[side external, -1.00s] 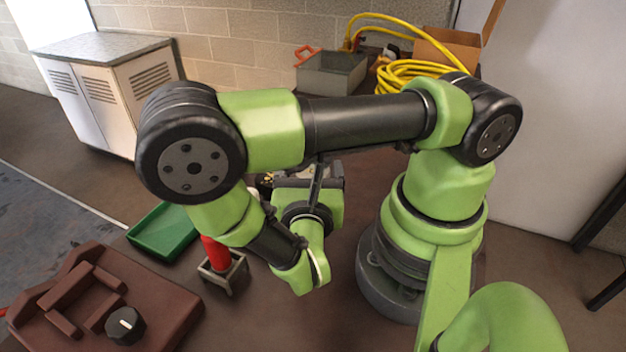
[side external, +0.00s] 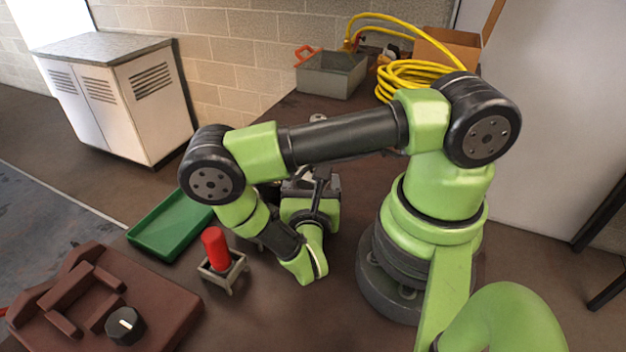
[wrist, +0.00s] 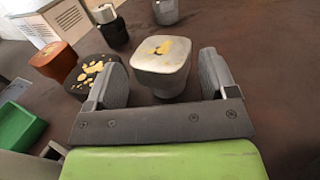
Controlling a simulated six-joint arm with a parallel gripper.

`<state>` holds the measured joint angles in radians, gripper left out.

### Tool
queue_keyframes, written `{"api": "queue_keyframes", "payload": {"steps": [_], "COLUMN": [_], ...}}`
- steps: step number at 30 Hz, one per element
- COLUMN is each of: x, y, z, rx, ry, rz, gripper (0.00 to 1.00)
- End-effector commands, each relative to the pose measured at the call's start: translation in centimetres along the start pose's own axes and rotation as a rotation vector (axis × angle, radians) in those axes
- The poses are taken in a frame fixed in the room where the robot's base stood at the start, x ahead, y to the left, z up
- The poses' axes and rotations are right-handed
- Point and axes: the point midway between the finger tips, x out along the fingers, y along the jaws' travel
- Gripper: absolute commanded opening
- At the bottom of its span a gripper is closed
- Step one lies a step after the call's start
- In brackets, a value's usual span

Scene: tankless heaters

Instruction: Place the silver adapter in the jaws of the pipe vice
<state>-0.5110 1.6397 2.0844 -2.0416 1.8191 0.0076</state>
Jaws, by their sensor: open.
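The silver adapter (wrist: 160,66), a pale metal block with a yellow patch on top, stands upright in the wrist view. My gripper (wrist: 162,78) is open, with one finger on each side of the adapter and its body close behind it. I cannot tell whether either finger touches it. In the side view my gripper (side external: 312,184) is partly hidden by my arm, and the adapter cannot be made out. A brown fixture (side external: 165,300) with raised blocks and a black knob (side external: 124,325), apparently the pipe vice, sits at the front left.
A copper-brown piece (wrist: 55,60) and a dark yellow-spotted piece (wrist: 93,72) stand left of the adapter. A black cylinder (wrist: 113,30) and grey cup (wrist: 165,10) stand beyond. A green tray (side external: 165,228) and a red cylinder (side external: 215,245) in a small stand lie near the vice.

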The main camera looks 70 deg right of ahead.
Motion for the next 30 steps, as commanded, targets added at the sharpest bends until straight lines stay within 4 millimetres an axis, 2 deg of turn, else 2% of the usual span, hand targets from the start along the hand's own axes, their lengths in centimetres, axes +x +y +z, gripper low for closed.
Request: {"api": "queue_keyframes", "payload": {"steps": [6, 15, 22, 24, 28, 29, 30], "x": [1.9, 2.2, 2.1, 2.1, 2.1, 2.1, 2.1], "y": [0.0, 0.0, 0.0, 0.0, 0.0, 0.0, 0.0], "z": [0.0, 0.0, 0.0, 0.0, 0.1, 0.1, 0.1], "rx": [0.0, 0.0, 0.0, 0.0, 0.001, 0.001, 0.001], "ry": [0.0, 0.0, 0.0, 0.0, -0.002, -0.002, -0.002], "rz": [-0.002, 0.001, 0.001, 0.001, 0.0, 0.0, 0.0], "gripper": [0.79, 0.79, 0.26, 0.2, 0.2, 0.15, 0.15]}}
